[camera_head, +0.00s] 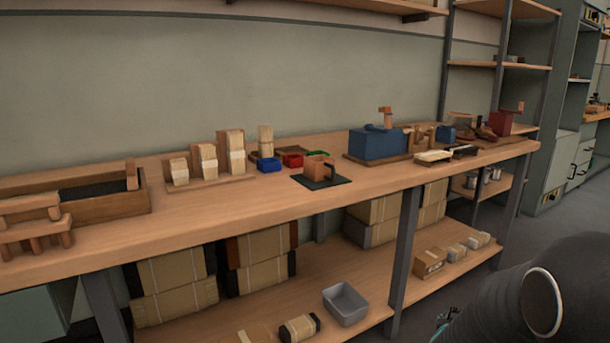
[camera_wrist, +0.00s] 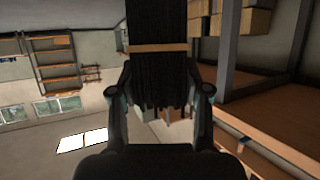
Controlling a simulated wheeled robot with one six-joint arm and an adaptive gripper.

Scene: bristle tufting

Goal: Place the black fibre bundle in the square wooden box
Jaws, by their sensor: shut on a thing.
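In the wrist view my gripper (camera_wrist: 160,95) is shut on the black fibre bundle (camera_wrist: 157,72). The bundle has a tan band around it, ragged ends toward my palm, and its other end runs out of the top of the picture. In the head view my dark arm fills the lower right corner, and a small teal and dark part of my gripper (camera_head: 446,321) shows beside it, low in front of the bench. A small wooden box-like block (camera_head: 318,166) stands on a black mat on the bench; I cannot tell whether it is the square wooden box.
The long workbench (camera_head: 240,200) carries a wooden trough (camera_head: 110,210) at left, pale bundles (camera_head: 231,150), a blue bin (camera_head: 269,165), a red bin (camera_head: 293,160) and a blue machine (camera_head: 377,143). A grey bin (camera_head: 345,303) and cartons sit on the lower shelf. Clear floor lies at right.

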